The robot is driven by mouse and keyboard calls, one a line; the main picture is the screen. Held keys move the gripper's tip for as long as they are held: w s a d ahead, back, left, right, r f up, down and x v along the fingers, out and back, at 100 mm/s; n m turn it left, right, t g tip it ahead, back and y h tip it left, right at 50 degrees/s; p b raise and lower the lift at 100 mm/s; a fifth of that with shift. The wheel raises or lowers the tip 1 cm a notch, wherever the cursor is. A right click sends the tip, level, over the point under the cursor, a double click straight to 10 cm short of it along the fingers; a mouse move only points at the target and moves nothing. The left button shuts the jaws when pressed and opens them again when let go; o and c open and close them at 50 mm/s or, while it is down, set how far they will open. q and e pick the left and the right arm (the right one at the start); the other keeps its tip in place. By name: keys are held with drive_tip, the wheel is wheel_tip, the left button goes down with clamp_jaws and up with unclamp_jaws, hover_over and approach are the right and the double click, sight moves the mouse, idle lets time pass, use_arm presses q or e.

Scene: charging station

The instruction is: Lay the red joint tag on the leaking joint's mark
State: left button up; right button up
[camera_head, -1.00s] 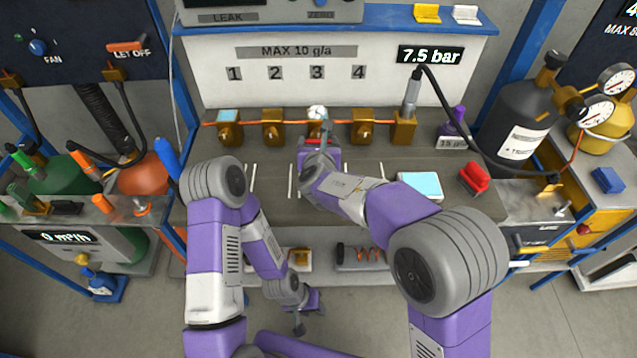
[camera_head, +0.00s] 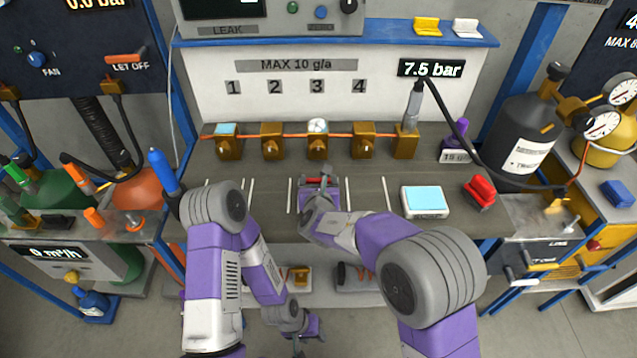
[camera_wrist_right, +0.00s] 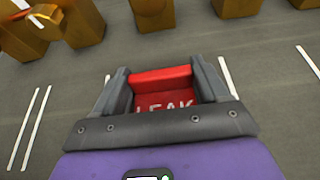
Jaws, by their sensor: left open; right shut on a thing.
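The red joint tag (camera_head: 313,181), lettered LEAK, is between the fingers of my right gripper (camera_head: 318,184); it also shows in the right wrist view (camera_wrist_right: 162,104). My right gripper is shut on the tag over the grey bench, in front of joint 3, between two white lines. I cannot tell whether the tag touches the bench. Joint 3 (camera_head: 317,147) is a brass block with a whitish bubbly ball (camera_head: 317,126) on top. Any mark under the tag is hidden. My left gripper (camera_head: 300,340) is open and empty, low in front of the bench.
Brass joints 1 (camera_head: 228,148), 2 (camera_head: 272,148) and 4 (camera_head: 363,148) stand along the copper pipe. A light-blue-topped device (camera_head: 424,201) and a red object (camera_head: 480,192) lie to the right on the bench (camera_head: 375,178). A black hose hangs at the right.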

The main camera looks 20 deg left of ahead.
drive_tip(key=shift+f, duration=0.25)
drive_tip(key=o, duration=1)
drive_tip(key=shift+r, duration=0.1)
drive_tip(key=shift+r, duration=0.1)
drive_tip(key=shift+r, duration=0.2)
drive_tip(key=p+v, duration=0.2)
drive_tip(key=v, duration=0.9)
drive_tip(key=shift+s, duration=0.2)
drive_tip(key=shift+s+d, duration=0.1)
drive_tip(key=shift+s, duration=0.15)
